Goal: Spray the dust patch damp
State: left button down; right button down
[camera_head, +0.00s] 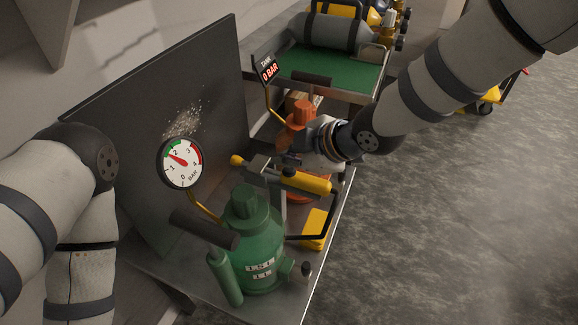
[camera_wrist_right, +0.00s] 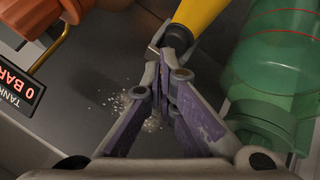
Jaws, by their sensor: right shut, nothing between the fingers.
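The dust patch (camera_head: 184,118) is a pale speckled spot on the dark upright panel. It shows in the right wrist view (camera_wrist_right: 129,104), partly hidden behind my fingers. A green tank (camera_head: 247,240) with a dark handle stands at the bench front. A round gauge (camera_head: 180,162) on a yellow stem has its red needle between 1 and 2. A yellow grip (camera_head: 306,181) lies across a support behind the tank; a yellow part shows near my fingertips in the wrist view (camera_wrist_right: 201,14). My right gripper (camera_wrist_right: 166,62) is shut and empty. My left gripper is out of view.
An orange-topped device (camera_head: 301,113) stands behind my right gripper; a sign (camera_head: 268,70) reads TANK 0 BAR. A yellow block (camera_head: 315,228) sits near the bench's right edge. A green-topped cart (camera_head: 335,73) carries a grey cylinder. The floor at right is largely clear.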

aim_at(288, 172)
jog(key=shift+f, duration=0.45)
dwell(0.6)
jog(key=shift+r+p, duration=0.35)
jog(key=shift+r, duration=0.7)
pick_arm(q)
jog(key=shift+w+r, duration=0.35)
pick_arm(e)
jog(key=shift+f, duration=0.1)
